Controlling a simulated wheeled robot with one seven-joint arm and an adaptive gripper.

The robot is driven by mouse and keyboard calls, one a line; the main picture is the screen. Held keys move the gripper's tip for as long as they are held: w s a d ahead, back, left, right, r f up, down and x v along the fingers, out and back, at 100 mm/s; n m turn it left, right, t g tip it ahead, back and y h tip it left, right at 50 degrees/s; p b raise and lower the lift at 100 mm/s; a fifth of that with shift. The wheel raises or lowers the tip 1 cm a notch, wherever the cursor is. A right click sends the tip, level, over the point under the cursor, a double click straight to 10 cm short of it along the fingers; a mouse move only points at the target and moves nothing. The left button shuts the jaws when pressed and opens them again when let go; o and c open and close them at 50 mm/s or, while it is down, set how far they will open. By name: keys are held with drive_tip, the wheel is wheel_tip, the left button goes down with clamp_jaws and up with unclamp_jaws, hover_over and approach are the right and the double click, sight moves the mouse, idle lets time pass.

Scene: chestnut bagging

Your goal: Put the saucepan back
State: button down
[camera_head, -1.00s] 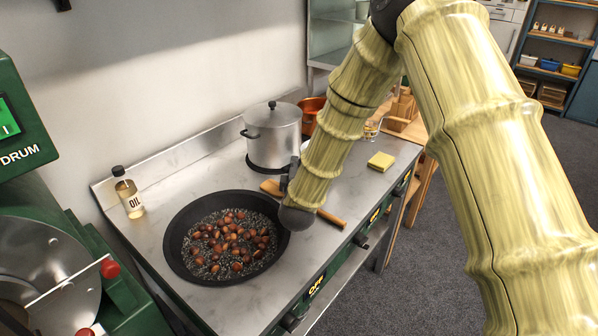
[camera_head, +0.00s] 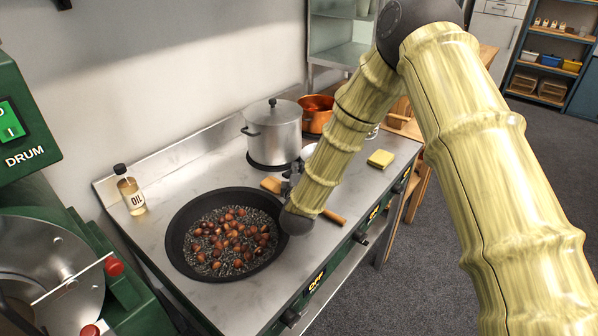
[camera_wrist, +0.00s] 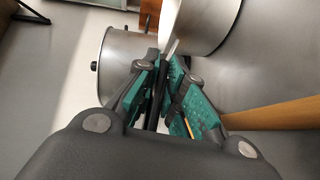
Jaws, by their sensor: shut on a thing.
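In the wrist view, my gripper (camera_wrist: 165,100) has its teal jaws shut on a black handle (camera_wrist: 154,108). The handle leads up toward a steel saucepan (camera_wrist: 212,18) with a pale edge, partly cut off by the frame. In the head view my gripper (camera_head: 291,186) is low over the worktop between the wide pan and the stockpot, largely hidden by my arm. Only a pale sliver of the saucepan (camera_head: 308,151) shows beside my arm. Whether the saucepan touches the worktop cannot be told.
A wide black pan (camera_head: 178,250) of chestnuts stands in front. A steel stockpot (camera_head: 274,132), a copper pot (camera_head: 316,118) and an oil bottle (camera_head: 130,190) stand toward the wall. A wooden-handled tool (camera_head: 333,217) lies by my gripper. A yellow sponge (camera_head: 380,158) lies on the right.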

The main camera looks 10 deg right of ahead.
drive_tip(key=shift+f, duration=0.1)
drive_tip(key=c, duration=1.5)
unclamp_jaws()
drive_tip(key=s+b, duration=0.1)
drive_tip(key=s, duration=0.3)
drive_tip(key=s+a+r+b, duration=0.1)
drive_tip(key=s, duration=0.7)
drive_tip(key=shift+a+r+b, duration=0.3)
drive_tip(key=shift+a+b, duration=0.05)
drive_tip(key=shift+b, duration=0.05)
